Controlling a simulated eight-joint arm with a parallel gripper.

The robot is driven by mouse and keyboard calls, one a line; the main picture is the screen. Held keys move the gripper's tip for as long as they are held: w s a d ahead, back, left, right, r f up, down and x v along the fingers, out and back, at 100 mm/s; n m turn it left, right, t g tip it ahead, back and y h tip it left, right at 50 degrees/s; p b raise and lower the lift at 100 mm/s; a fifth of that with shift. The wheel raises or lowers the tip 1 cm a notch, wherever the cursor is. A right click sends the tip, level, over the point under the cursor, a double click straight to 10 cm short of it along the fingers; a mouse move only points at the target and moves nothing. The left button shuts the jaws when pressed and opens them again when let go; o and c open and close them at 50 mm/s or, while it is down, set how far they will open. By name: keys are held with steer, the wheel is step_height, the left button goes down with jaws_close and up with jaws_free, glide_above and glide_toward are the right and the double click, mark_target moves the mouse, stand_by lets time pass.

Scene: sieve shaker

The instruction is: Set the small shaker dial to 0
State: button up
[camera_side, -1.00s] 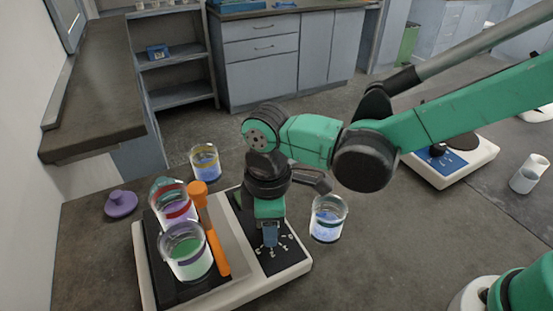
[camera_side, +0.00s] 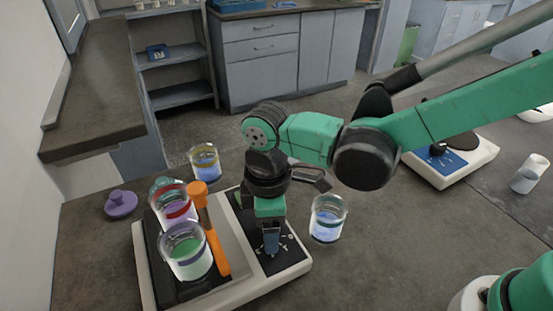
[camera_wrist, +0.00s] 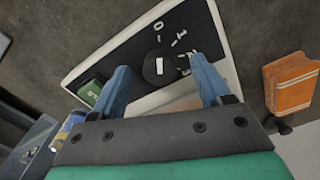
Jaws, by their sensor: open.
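The small shaker dial (camera_wrist: 160,68) is a round black knob with a white bar on its top. The bar stands close to upright in the wrist view, roughly in line with the printed 0 (camera_wrist: 158,28); which end is its pointer I cannot tell. More numbers curve down to the right of the knob. My gripper (camera_wrist: 160,64) is open, its two blue fingers on either side of the knob in the picture, apparently not touching it. In the side view, my gripper (camera_side: 271,242) points down over the shaker's black panel (camera_side: 290,258) and hides the dial.
Beakers with red (camera_side: 175,205) and green (camera_side: 187,252) contents and an orange tool (camera_side: 216,245) stand on the shaker's left part. Blue-filled beakers stand behind (camera_side: 205,163) and right (camera_side: 327,220). A blue-panelled device (camera_side: 450,160) is farther right.

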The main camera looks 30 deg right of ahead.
steer(key=shift+r, duration=2.7)
steer(key=d+r+m+t, duration=0.1)
steer(key=d+m, duration=0.1)
steer(key=d, duration=0.1)
steer(key=d+r+m+t, duration=0.1)
steer(key=d+m, duration=0.1)
steer(key=d, duration=0.1)
steer(key=w+d+r+m+y, duration=0.1)
steer(key=d, duration=0.3)
steer(key=shift+r+m+t, duration=0.15)
steer(key=shift+m+t, duration=0.25)
steer(key=s+d+m+t+h, duration=0.1)
steer(key=s+d+m+t, duration=0.1)
steer(key=d+m+t, duration=0.2)
steer(key=d+m, duration=0.3)
steer(key=d, duration=0.4)
steer(key=shift+s+m, duration=0.4)
